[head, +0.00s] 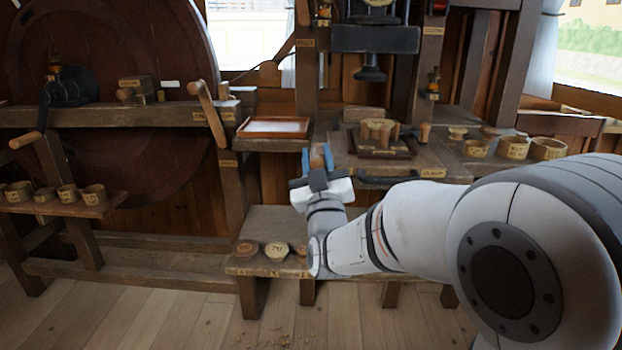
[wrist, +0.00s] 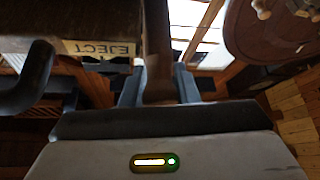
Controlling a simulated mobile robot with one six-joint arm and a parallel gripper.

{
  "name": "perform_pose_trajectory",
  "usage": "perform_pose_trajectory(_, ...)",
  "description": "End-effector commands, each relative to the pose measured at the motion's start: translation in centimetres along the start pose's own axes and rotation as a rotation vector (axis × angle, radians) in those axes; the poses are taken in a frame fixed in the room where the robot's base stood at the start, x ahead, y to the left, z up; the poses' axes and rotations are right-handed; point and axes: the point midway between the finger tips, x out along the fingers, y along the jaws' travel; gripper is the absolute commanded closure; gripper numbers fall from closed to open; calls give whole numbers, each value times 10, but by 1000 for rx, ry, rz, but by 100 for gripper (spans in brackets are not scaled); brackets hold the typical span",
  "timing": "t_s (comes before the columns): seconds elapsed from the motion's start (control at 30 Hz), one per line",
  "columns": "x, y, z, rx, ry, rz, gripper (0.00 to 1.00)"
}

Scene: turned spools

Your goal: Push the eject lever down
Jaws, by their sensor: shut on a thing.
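The eject lever (wrist: 158,75) is a brown upright handle between my gripper's fingers in the wrist view. In the head view its brown grip (head: 317,157) shows between the blue fingertips, left of the press table. The EJECT label (wrist: 99,48) appears upside down beside the lever in the wrist view. My gripper (head: 317,160) is shut on the lever; its fingers (wrist: 159,88) flank it on both sides. The lever's lower end is hidden by my gripper.
A dark handle (head: 390,180) and the CLAMP label (head: 433,173) are just right of my gripper. The press screw (head: 370,68) hangs above a wooden block (head: 379,130). A shallow tray (head: 273,127) is at the left. Round pucks (head: 277,250) lie on the lower bench.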

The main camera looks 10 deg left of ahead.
Motion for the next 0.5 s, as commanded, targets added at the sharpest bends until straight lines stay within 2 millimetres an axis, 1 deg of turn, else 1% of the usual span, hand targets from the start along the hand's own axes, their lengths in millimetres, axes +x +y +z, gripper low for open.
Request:
perform_pose_trajectory(0.03, -7, -2, 12, -2, 11, 7, 100)
perform_pose_trajectory(0.5, -11, -7, 16, -16, 104, 20, 100)
